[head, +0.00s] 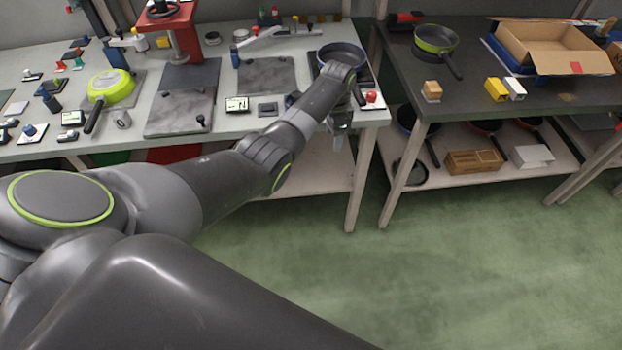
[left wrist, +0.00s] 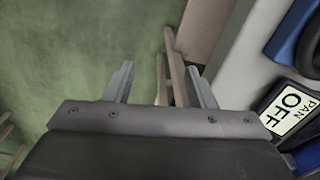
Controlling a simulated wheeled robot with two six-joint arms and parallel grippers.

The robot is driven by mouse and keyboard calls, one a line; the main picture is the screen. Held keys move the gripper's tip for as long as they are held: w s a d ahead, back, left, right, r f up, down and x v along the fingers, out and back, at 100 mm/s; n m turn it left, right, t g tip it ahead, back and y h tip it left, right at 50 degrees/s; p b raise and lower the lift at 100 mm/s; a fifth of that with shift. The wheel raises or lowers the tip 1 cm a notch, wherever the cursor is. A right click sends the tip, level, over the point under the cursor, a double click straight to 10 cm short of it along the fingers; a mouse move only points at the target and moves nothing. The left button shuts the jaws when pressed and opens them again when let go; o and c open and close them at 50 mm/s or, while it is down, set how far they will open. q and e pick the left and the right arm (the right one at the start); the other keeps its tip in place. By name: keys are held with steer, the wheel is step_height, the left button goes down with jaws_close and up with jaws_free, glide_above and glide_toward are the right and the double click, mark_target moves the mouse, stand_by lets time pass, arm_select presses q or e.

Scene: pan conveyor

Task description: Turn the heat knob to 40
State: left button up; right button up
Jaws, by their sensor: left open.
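My left gripper (head: 338,140) is open and empty, pointing down just off the front right edge of the left bench. In the left wrist view its two fingers (left wrist: 162,85) stand wide apart with only floor and bench legs beyond. A small display (left wrist: 293,112) reading "PAN OFF" lies at the right of that view. A dark blue part (head: 292,100), perhaps the heat knob, is partly hidden by my left forearm. A pan (head: 341,54) sits on the station behind my left wrist. My right gripper is not in view.
A red button (head: 371,97) sits at the bench's right corner. A gap separates this bench from the dark bench (head: 480,85), which holds a cardboard box (head: 553,45). The floor in front is clear.

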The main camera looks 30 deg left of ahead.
arm_select(q)
steer(key=s+a+f+n, duration=0.1)
steer(key=s+f, duration=0.3)
steer(key=f, duration=0.2)
steer(key=s+a+f+n+p, duration=0.1)
steer(key=s+f, duration=0.3)
steer(key=f, duration=0.3)
steer(key=shift+a+f+n, duration=0.3)
steer(key=shift+a, duration=0.1)
steer(key=shift+s, duration=0.1)
